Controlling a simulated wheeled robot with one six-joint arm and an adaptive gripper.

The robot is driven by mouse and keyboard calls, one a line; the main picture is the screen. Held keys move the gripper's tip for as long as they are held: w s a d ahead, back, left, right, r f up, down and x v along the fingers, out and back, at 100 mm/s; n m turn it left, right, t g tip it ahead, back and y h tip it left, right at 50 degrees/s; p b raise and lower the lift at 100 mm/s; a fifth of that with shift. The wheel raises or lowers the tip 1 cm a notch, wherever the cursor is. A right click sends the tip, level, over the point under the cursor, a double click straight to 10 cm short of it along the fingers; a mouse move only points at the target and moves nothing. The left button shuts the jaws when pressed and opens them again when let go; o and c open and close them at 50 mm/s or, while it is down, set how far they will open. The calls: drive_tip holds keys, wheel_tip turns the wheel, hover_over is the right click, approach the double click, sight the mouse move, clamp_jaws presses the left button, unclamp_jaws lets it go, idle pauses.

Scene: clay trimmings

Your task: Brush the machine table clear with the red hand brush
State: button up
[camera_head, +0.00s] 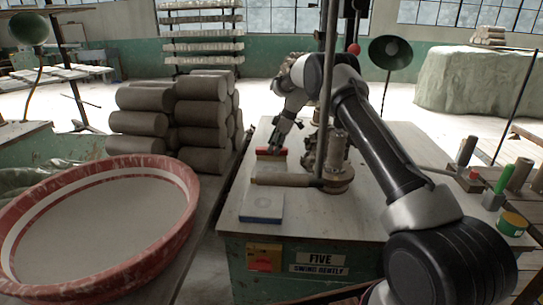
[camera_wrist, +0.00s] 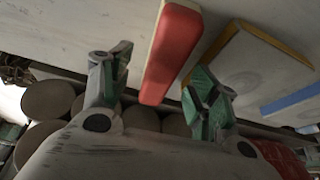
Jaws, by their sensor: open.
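The red hand brush (camera_head: 271,153) lies on the machine table (camera_head: 330,220), toward its back left. In the wrist view the brush (camera_wrist: 172,48) shows a red top and a pale cream side. My gripper (camera_head: 278,141) is over the brush. The wrist view shows its two fingers (camera_wrist: 163,68) spread apart, one on each side of the brush, with gaps visible. I cannot tell whether the fingertips reach down beside it. Clay trimmings are too small to make out on the pale tabletop.
A blue-edged flat block (camera_head: 262,204) lies at the table's front left. An upright pole and metal machine fitting (camera_head: 335,165) stand right of the brush. Stacked clay cylinders (camera_head: 140,122) and a large red-rimmed basin (camera_head: 185,200) are left. Small tools and a green item (camera_head: 504,178) stand at right.

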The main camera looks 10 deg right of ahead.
drive_tip(key=x, duration=0.3)
drive_tip(key=shift+f, duration=0.15)
drive_tip(key=c, duration=1.1)
drive_tip(key=shift+c, duration=0.2)
drive_tip(key=shift+m, duration=0.4)
drive_tip(key=r, duration=0.9)
drive_tip(key=shift+s+d+r, duration=0.1)
drive_tip(key=shift+d+r, duration=0.25)
drive_tip(key=shift+d, duration=0.05)
drive_tip(key=s+d+m+t+h, duration=0.2)
drive_tip(key=d+m+h, duration=0.1)
drive_tip(key=d+m, duration=0.5)
drive_tip(key=s+d+m+t+h, duration=0.1)
drive_tip(key=s+d+m+h, duration=0.2)
drive_tip(key=d+m, duration=0.5)
drive_tip(key=shift+m, duration=0.9)
drive_tip(key=shift+w+a+f, duration=0.1)
drive_tip(key=shift+a+f, duration=0.25)
drive_tip(key=shift+f, duration=1.15)
drive_tip(key=shift+w+a+f, duration=0.1)
drive_tip(key=shift+a+f, duration=0.25)
drive_tip(key=shift+f, duration=1.2)
drive_tip(key=shift+a+f, duration=0.35)
drive_tip(key=shift+f, duration=1.15)
